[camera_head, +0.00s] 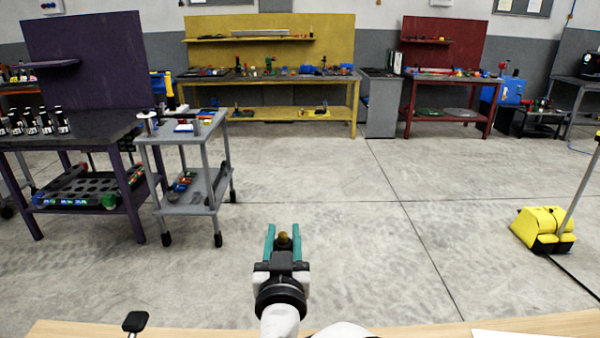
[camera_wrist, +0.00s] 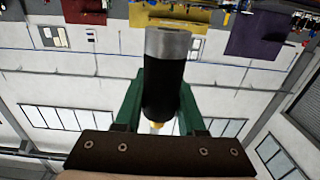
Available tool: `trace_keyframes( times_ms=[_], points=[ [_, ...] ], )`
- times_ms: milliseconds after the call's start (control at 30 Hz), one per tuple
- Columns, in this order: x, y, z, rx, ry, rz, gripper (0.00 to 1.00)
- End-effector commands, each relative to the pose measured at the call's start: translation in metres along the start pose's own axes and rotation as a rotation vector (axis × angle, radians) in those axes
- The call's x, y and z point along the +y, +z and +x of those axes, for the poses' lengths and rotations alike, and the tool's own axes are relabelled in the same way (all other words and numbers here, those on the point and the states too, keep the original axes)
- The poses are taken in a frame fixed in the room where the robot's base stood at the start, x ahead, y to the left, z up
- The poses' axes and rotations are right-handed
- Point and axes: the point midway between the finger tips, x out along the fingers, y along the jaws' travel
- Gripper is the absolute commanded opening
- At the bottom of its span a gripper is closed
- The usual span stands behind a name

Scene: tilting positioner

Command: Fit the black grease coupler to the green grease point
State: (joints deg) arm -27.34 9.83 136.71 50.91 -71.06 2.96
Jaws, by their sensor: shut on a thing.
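In the wrist view the coupler is a black cylinder with a grey metal end pointing away from the palm and a small yellow part at the palm side. I cannot make out a green grease point in either view.
A wooden table edge (camera_head: 400,331) runs along the bottom, with a black-topped post (camera_head: 135,322) at its left. A grey cart (camera_head: 188,138), a purple bench (camera_head: 75,128), and yellow and red benches stand farther off. A yellow floor unit (camera_head: 542,229) stands right. The middle floor is clear.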

Motion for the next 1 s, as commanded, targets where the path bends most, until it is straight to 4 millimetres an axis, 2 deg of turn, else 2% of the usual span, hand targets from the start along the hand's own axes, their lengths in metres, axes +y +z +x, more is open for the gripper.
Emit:
trace_keyframes(
  times_ms=[33, 100, 200, 300, 400, 500, 600, 1000],
  points=[
    [-0.024, 0.021, 0.003, -0.01, -0.068, -0.007, 0.0],
    [-0.06, 0.05, 0.002, -0.01, -0.185, -0.009, 0.0],
    [-0.11, 0.094, -0.009, -0.01, -0.355, -0.008, 0.0],
    [-0.147, 0.132, -0.027, -0.008, -0.502, -0.006, 0.0],
    [-0.171, 0.16, -0.045, -0.006, -0.609, -0.004, 0.0],
    [-0.184, 0.175, -0.057, -0.003, -0.671, -0.002, 0.0],
    [-0.189, 0.183, -0.062, 0.0, -0.695, -0.003, 0.0],
    [-0.189, 0.22, -0.062, -0.001, -0.694, -0.003, 0.0]
  ],
)
